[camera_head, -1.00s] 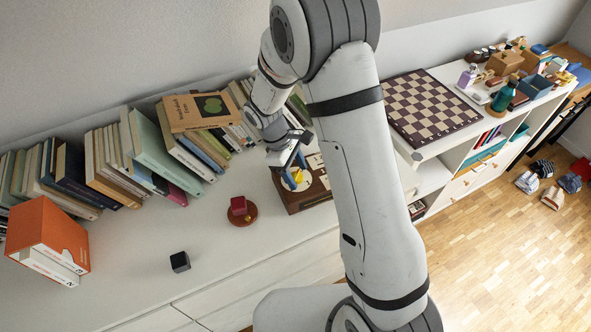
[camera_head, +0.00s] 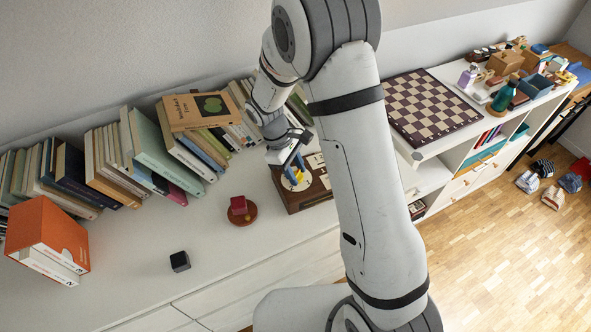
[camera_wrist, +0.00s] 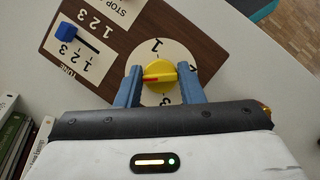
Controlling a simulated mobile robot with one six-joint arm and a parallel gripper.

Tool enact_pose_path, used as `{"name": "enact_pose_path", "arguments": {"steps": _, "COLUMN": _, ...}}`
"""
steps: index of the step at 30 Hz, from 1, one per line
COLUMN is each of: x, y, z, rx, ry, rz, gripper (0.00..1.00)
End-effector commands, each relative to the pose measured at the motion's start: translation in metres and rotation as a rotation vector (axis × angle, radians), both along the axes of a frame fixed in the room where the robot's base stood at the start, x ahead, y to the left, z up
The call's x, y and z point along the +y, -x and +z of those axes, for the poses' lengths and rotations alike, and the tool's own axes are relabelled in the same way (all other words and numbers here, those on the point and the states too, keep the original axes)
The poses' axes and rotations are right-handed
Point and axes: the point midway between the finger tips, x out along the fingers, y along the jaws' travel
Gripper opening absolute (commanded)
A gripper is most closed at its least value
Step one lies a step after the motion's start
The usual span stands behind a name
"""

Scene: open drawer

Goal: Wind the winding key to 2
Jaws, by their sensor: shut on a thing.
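The winding key (camera_wrist: 159,74) is a yellow knob with a red mark on its left half, seen in the wrist view. It sits on a round white dial (camera_wrist: 150,50). My gripper (camera_wrist: 160,78) is shut on the key, one blue finger on each side. In the head view the key (camera_head: 299,177) shows as a small yellow patch under my gripper (camera_head: 294,167), on the brown wooden box (camera_head: 313,198).
The box top also has a TUNE slider (camera_wrist: 73,39) with a blue knob, and a STOP label. A red cube on a round brown dish (camera_head: 241,221) and a black cube (camera_head: 180,262) stand left of the box. Books (camera_head: 150,150) line the wall.

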Motion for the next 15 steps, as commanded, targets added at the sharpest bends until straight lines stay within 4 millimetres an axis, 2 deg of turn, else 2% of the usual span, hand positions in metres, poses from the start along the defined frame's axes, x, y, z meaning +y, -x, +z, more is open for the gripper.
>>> {"name": "enact_pose_path", "arguments": {"steps": 15, "x": -0.0012, "y": -0.0016, "z": -0.0008, "rx": 0.000, "ry": -0.001, "rz": -0.433, "gripper": 0.12}}
